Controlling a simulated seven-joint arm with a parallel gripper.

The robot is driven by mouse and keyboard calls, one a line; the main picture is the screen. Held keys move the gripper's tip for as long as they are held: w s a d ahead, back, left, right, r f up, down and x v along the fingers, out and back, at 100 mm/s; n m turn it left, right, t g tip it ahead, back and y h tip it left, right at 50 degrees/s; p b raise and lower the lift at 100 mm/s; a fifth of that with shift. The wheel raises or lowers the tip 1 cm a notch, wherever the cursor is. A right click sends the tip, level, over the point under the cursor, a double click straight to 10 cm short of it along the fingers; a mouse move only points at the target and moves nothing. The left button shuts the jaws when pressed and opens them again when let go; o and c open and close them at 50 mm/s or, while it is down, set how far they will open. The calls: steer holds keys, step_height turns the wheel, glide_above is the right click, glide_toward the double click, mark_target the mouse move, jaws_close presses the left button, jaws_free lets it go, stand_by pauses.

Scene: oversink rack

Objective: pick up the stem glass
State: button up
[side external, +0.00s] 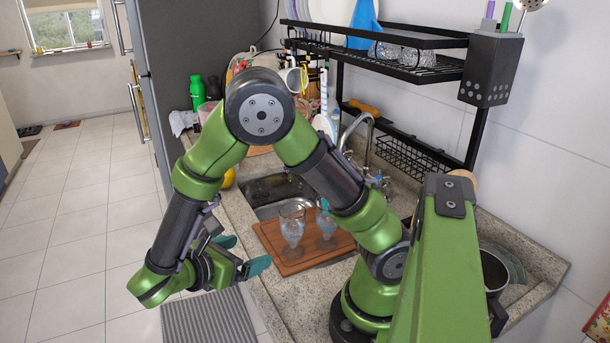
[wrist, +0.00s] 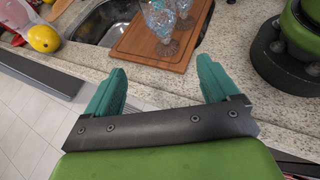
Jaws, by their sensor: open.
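Two clear glasses stand on the wooden board beside the sink. In the side view one stem glass (side external: 292,224) is at the left and a second glass (side external: 326,222) is at its right, partly near my arm. Both also show at the top of the wrist view, the left one (wrist: 163,24) and the right one (wrist: 184,10), with the upper parts cut off. My gripper (side external: 245,255) is open and empty, low in front of the counter edge, apart from the glasses. Its two teal fingers (wrist: 158,90) point toward the counter in the wrist view.
The wooden board (side external: 285,264) lies on the granite counter (side external: 300,295) by the sink (side external: 262,190). A faucet (side external: 366,135) and black rack (side external: 400,68) stand behind. A pot (side external: 494,270) is at right. A yellow fruit (wrist: 44,38) lies left of the sink.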

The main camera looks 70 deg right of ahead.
mark_target(286, 237)
steer(key=x, duration=1.1)
steer(key=shift+s+d+r, duration=0.25)
steer(key=shift+d+r, duration=0.05)
steer(key=shift+d, duration=0.05)
steer(key=shift+s+x, duration=0.1)
steer(key=shift+x, duration=1.25)
steer(key=shift+s+x, duration=0.15)
steer(key=shift+x, duration=1.2)
steer(key=shift+r, duration=0.15)
steer(key=c, duration=1.2)
steer(key=shift+o, duration=0.2)
steer(key=shift+r, duration=0.1)
